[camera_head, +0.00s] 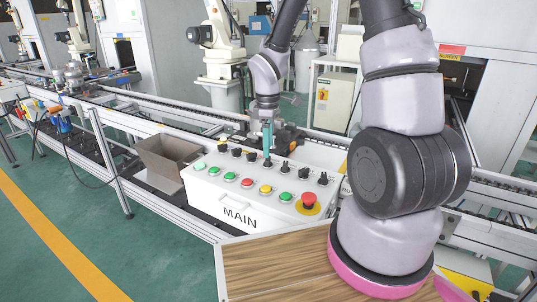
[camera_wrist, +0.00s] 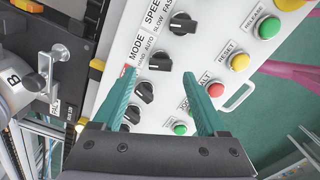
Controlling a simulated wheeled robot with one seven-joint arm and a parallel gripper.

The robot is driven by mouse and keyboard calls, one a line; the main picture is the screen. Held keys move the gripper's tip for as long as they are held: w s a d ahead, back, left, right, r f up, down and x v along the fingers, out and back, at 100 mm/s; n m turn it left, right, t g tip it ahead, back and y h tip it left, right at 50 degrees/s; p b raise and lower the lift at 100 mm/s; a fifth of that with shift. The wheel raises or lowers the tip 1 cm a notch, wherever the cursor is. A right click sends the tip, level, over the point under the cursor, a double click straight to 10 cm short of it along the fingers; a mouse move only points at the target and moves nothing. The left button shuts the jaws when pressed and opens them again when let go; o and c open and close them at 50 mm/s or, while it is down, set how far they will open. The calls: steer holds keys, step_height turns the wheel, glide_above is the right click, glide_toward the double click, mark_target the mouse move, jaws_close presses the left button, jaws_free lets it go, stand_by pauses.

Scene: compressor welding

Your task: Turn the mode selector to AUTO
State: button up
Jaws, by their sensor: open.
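The mode selector (camera_wrist: 160,61) is a black rotary knob beside the label MODE, with HAND and AUTO printed next to it, in the wrist view. I cannot clearly tell which word its pointer faces. It sits on the white sloped control panel (camera_head: 203,191) marked MAIN in the head view. My gripper (camera_head: 267,147) points down over the panel's row of black knobs. In the wrist view its two teal fingers (camera_wrist: 160,74) are apart and empty, with the mode selector just beyond and between their tips. Contact is not visible.
The speed knob (camera_wrist: 183,23) and another black knob (camera_wrist: 145,91) flank the mode selector closely. Coloured push buttons and a red emergency stop (camera_head: 308,200) line the panel's front.

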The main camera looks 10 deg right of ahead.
mark_target(268, 161)
steer(key=shift+f, duration=1.95)
jaws_close()
steer(key=shift+m, duration=0.3)
steer(key=m, duration=0.4)
steer(key=shift+m, duration=2.1)
